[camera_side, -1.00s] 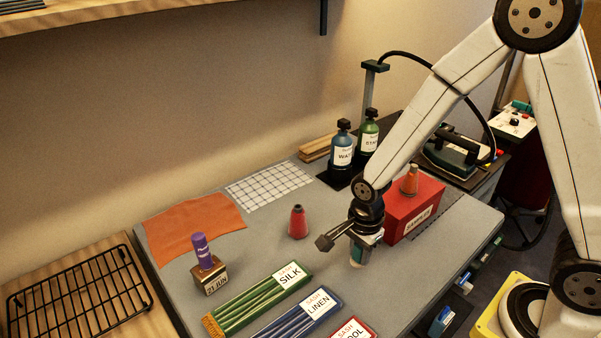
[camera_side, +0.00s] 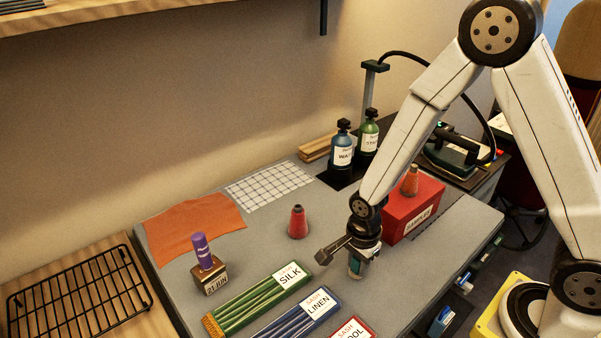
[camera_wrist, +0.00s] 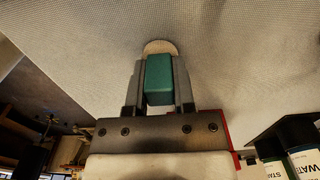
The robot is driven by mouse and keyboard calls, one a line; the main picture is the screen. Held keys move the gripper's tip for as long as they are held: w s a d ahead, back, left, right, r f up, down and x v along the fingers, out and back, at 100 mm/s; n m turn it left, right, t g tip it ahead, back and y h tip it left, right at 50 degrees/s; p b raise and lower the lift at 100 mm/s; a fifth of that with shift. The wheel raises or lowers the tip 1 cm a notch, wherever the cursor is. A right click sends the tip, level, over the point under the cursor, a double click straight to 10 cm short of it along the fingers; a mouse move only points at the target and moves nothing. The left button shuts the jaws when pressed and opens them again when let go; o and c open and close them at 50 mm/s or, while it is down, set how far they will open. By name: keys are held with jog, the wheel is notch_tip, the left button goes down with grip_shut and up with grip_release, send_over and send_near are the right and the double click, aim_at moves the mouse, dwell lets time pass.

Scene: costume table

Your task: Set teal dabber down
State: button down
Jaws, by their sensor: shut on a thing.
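The teal dabber (camera_wrist: 159,80) is between the two fingers of my gripper (camera_wrist: 160,85) in the wrist view. Its pale round end (camera_wrist: 160,46) points at the grey table top (camera_wrist: 240,50). In the side view my gripper (camera_side: 361,258) is low over the grey table top (camera_side: 260,255), in front of the red box, and shut on the dabber (camera_side: 356,268). The dabber is mostly hidden by the fingers there. Its lower end is at or very close to the surface; I cannot tell whether it touches.
A red cone (camera_side: 297,222) stands to the left. Labelled trays of sashes, silk (camera_side: 262,298) and linen (camera_side: 300,318), lie in front. A purple-handled date stamp (camera_side: 206,266) is further left.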

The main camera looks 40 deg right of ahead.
jog(key=shift+c, duration=2.2)
grip_release()
jog(key=shift+r, duration=0.1)
notch_tip(320, 180, up, 12)
jog(key=s+d+n+t, duration=0.2)
jog(key=s+d+n, duration=0.2)
jog(key=n, duration=1.4)
jog(key=shift+s+d+t, duration=0.15)
jog(key=shift+d+t, duration=0.15)
jog(key=shift+d, duration=0.1)
